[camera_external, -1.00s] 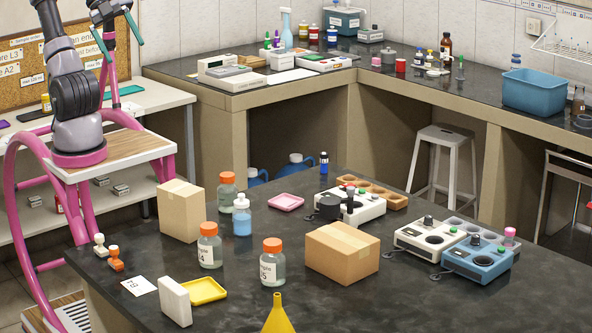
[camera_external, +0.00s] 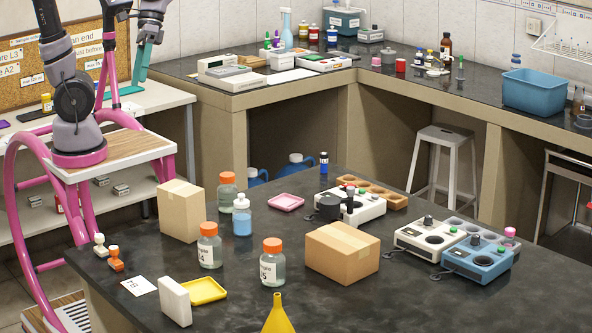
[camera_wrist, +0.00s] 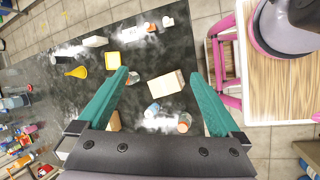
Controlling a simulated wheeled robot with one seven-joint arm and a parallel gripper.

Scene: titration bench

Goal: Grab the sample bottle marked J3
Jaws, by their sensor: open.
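Several clear bottles with orange caps stand upright on the dark bench. The back one (camera_external: 228,195) shows no readable label. The middle one (camera_external: 209,250) has a white label ending in what looks like 4. The front one (camera_external: 272,267) has a label that looks like it ends in 5. I cannot read J3 on any bottle. In the wrist view, two orange-capped bottles show, one near the left fingertip (camera_wrist: 133,78) and one lower right (camera_wrist: 185,124). My gripper (camera_wrist: 158,73) is open and empty, high above the bench; it is at upper left in the external view (camera_external: 142,65).
A tan box (camera_external: 180,212) and a blue-liquid bottle (camera_external: 242,220) crowd the back bottle. A larger box (camera_external: 342,253), a yellow tray (camera_external: 207,291), a white block (camera_external: 174,302) and a yellow funnel (camera_external: 278,318) surround the others. The bench's front right is clear.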

